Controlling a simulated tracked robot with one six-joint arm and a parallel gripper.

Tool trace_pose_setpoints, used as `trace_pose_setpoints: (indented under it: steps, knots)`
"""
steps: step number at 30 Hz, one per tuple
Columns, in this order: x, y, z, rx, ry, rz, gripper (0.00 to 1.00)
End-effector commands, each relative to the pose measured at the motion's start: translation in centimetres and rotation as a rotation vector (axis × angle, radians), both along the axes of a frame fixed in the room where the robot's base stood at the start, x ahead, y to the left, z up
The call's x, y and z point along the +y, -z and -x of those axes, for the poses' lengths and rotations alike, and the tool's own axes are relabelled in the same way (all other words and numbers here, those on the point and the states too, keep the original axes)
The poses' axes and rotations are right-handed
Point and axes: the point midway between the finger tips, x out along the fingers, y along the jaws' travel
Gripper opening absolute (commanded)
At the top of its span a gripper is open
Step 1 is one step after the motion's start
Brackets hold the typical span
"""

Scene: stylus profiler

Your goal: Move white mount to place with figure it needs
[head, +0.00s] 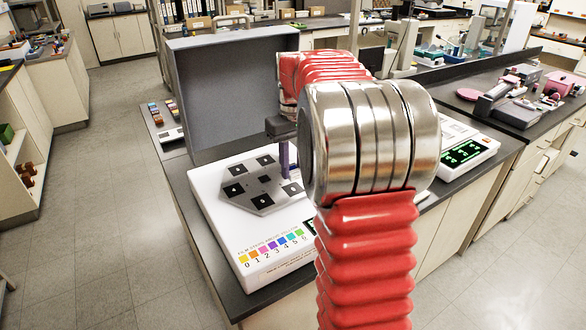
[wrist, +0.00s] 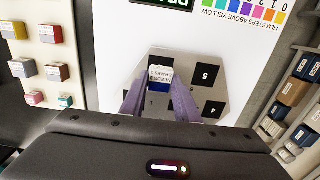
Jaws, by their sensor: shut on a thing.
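My gripper (wrist: 159,88) is shut on a small mount (wrist: 160,74) with a white, printed top and a blue part below it. The print reads "NEEDS" and more small text that I cannot make out. The mount is over the grey plate (wrist: 190,62), which has black squares marked with figures; 5 (wrist: 206,75) and 4 (wrist: 213,109) show. I cannot tell whether the mount touches the plate. In the head view the plate (head: 250,181) lies on the white profiler (head: 262,240). My gripper (head: 286,165) is at its right, partly behind my arm, and the mount is hidden there.
A strip of coloured patches (head: 270,246) numbered from 0 runs along the profiler's front. A tall grey panel (head: 225,90) stands behind it. In the wrist view, a pale tray (wrist: 41,92) of several coloured mounts lies at the left, and small boxes (wrist: 300,80) at the right.

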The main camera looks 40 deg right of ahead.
Motion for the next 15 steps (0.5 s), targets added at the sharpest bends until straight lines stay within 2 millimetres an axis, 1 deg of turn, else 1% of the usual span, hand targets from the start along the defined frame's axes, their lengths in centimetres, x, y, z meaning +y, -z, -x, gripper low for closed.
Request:
trace_pose_setpoints:
  steps: [15]
  knots:
    - [0.0,-3.6,0.0,-0.002,0.0,0.001,0.0]
